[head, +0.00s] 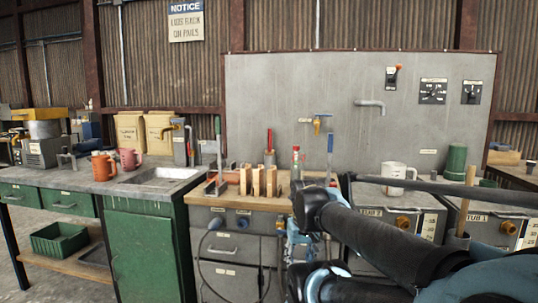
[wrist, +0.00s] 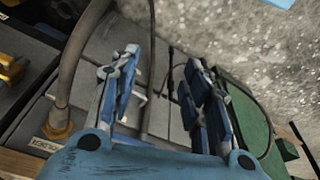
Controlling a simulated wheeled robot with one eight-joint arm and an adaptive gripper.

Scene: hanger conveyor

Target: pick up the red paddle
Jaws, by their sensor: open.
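A thin red upright piece (head: 269,140) stands on a grey holder at the back of the wooden-topped bench in the head view. It is the likeliest red paddle, but its full shape is too small to tell. Upright wooden pieces stand in front of it. My gripper shows in the wrist view (wrist: 160,88), with its two blue-and-grey fingers spread apart and nothing between them. In the head view my arm reaches in from the right, and its end hangs at the bench front, right of the red piece. The red piece does not show in the wrist view.
A green-handled lever (head: 218,135) stands left of the red piece; a red-capped bottle (head: 296,160) and a blue-handled lever (head: 330,145) stand right of it. A loose hose (head: 207,240) hangs before the drawers.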

